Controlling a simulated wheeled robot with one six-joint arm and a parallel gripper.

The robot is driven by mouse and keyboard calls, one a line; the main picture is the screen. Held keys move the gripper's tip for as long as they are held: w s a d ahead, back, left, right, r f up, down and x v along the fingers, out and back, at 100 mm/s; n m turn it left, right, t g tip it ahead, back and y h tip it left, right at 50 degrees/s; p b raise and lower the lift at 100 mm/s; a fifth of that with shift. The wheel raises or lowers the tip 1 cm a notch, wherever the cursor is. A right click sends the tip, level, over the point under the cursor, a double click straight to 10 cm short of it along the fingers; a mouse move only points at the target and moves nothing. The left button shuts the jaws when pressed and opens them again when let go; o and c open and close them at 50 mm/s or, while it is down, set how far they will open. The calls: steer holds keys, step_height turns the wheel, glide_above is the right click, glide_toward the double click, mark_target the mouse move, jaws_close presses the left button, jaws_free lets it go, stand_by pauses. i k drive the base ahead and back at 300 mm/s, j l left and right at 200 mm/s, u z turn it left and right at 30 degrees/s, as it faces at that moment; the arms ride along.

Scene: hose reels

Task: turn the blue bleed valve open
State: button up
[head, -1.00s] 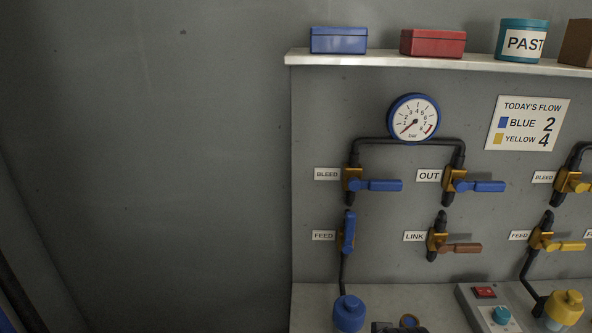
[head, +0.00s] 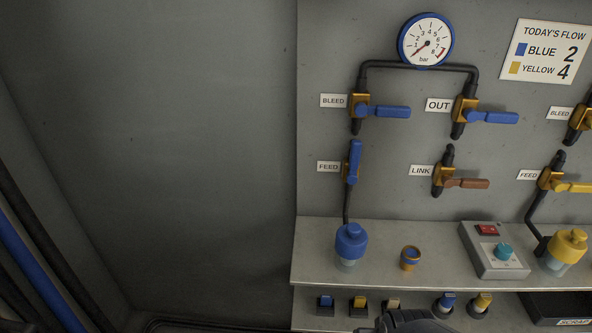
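The blue bleed valve (head: 383,111) is on the grey wall panel, right of a white BLEED label (head: 347,101). Its blue lever points right, level, across the vertical black pipe, on a brass body. The blue feed valve (head: 354,162) below it has its lever upright, in line with its pipe. The blue out valve (head: 492,117) has its lever pointing right. The blue-rimmed gauge (head: 426,39) has its needle at the low end of the scale. A dark part of my gripper (head: 408,321) shows at the bottom edge; its fingers are hidden, and it is well below the valve.
A brown link lever (head: 467,183) and yellow valves (head: 573,187) sit to the right. The shelf (head: 390,270) below bears a blue-capped bottle (head: 350,245), a brass-and-blue ring (head: 410,257), a control box (head: 494,250) and a yellow-capped bottle (head: 567,248).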

mark_target(361, 109)
steer(key=k+u, duration=0.1)
steer(key=k, duration=0.25)
steer(key=k+j, duration=0.5)
steer(key=k+u, duration=0.05)
